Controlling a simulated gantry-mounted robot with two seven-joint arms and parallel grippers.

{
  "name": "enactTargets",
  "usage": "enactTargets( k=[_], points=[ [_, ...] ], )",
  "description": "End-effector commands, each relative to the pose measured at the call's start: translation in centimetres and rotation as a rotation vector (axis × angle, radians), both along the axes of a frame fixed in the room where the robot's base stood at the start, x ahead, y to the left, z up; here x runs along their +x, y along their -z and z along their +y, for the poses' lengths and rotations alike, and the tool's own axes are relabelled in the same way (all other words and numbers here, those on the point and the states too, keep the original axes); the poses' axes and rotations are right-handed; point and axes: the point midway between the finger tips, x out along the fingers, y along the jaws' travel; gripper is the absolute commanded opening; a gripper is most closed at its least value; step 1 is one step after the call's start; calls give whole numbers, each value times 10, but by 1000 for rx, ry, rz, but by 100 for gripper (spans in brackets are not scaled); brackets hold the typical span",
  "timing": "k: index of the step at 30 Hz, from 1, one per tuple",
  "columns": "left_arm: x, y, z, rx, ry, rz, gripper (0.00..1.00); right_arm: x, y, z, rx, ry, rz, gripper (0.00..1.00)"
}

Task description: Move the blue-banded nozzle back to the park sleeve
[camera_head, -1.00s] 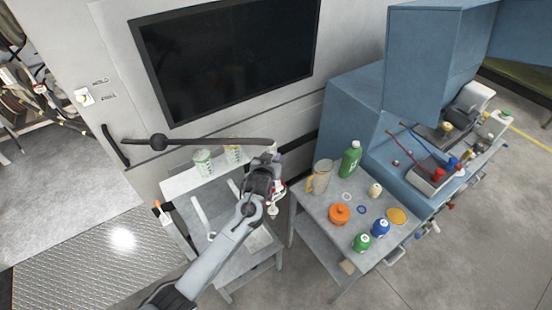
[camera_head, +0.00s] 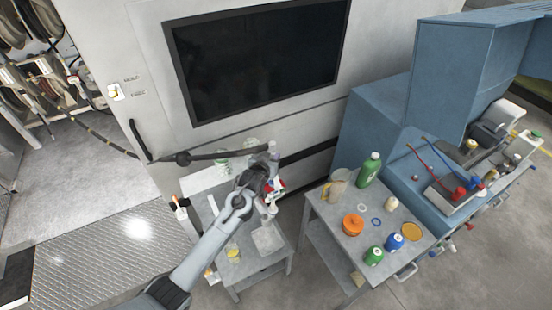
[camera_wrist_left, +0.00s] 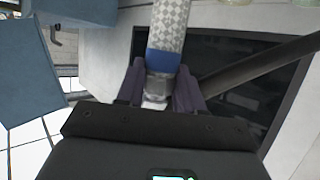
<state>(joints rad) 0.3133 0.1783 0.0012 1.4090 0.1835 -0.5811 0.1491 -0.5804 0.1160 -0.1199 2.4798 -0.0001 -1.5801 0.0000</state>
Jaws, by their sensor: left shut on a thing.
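My left gripper (camera_head: 268,172) is above the grey cart beside the machine front. In the left wrist view, its two dark fingers (camera_wrist_left: 160,88) are shut on the metal part of the blue-banded nozzle (camera_wrist_left: 165,60). The blue band sits just beyond the fingers, with a pale checkered grip above it. I cannot pick out the park sleeve for certain. My right gripper is not in view.
The grey cart (camera_head: 265,270) holds cans, including a yellow one (camera_head: 232,254). To its right, a grey table (camera_head: 325,210) holds a green bottle (camera_head: 368,170), an orange pot (camera_head: 352,225) and small bottles. The hose reels (camera_head: 40,75) stand at upper left. Open floor (camera_head: 85,180) lies left.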

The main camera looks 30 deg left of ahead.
Motion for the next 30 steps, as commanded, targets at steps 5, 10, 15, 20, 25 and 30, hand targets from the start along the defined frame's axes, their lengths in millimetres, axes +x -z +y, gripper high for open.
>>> enactTargets(
  k=[5, 10, 15, 20, 25, 30],
  points=[
    [-2, -4, 15, 1, -2, -5, 0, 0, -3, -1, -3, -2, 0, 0],
    [-5, -5, 26, 2, -1, -4, 0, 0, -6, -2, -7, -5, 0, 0],
    [-7, -6, 39, 2, -1, -5, 0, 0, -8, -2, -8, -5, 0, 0],
    [-7, 2, 37, 1, 0, -5, 0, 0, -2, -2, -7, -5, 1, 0],
    [-7, 4, 36, 1, 0, -5, 0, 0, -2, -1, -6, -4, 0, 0],
    [-7, 8, 34, 1, 0, -5, 0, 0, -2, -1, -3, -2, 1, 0]
  ],
)
